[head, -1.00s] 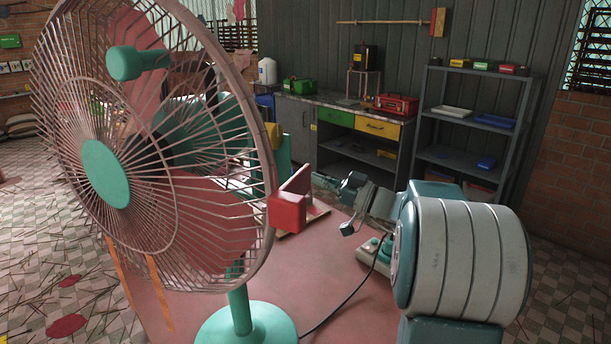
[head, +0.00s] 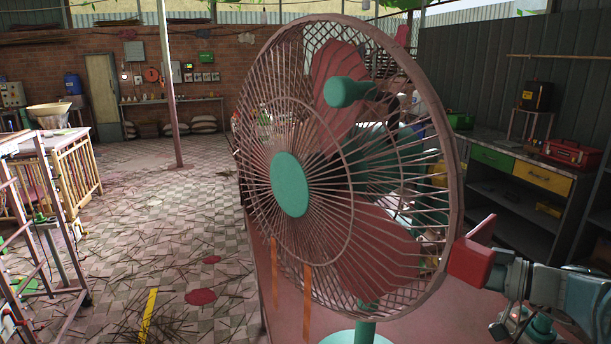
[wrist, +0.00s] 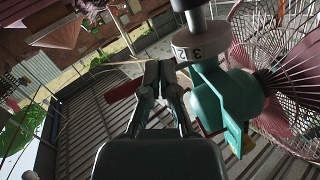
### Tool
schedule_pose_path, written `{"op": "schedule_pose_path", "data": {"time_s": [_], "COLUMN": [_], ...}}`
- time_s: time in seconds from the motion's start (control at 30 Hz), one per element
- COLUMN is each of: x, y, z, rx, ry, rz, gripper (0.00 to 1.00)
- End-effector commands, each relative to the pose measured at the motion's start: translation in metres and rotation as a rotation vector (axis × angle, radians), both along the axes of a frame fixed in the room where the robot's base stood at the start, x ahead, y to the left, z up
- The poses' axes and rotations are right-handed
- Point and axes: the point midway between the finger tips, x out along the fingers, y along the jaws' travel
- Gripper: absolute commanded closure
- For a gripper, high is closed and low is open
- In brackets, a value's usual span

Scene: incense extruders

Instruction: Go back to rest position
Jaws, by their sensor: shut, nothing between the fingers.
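My gripper shows in the wrist view (wrist: 158,68) with its two dark fingers together and nothing between them. In the head view, my arm reaches in from the lower right edge; the fingertips are hard to make out there. In the wrist view, a teal part (wrist: 228,98) with a white numbered dial (wrist: 197,47) is just right of the fingers.
A large pink-caged fan (head: 290,185) fills the middle of the head view, on a pink surface (head: 290,310). A workbench with a red toolbox (head: 572,153) stands behind on the right. Tiled floor (head: 150,215) with scattered sticks is open on the left.

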Motion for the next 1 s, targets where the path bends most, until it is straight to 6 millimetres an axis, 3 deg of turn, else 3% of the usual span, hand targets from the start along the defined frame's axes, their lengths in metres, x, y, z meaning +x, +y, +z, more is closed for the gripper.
{"op": "schedule_pose_path", "data": {"time_s": [0.03,0.1,0.2,0.37,0.53,0.7,1.0], "x": [-0.009,-0.025,-0.052,-0.099,-0.143,-0.173,-0.185], "y": [0.031,0.063,0.099,0.134,0.144,0.140,0.131], "z": [-0.004,-0.016,-0.033,-0.059,-0.080,-0.089,-0.089], "rx": [-0.028,-0.069,-0.152,-0.319,-0.495,-0.613,-0.642], "ry": [0.104,0.265,0.469,0.717,0.846,0.829,0.739], "rz": [0.043,0.072,0.077,-0.005,-0.187,-0.410,-0.591], "gripper": [1.00,1.00,1.00,1.00,1.00,1.00,1.00]}}
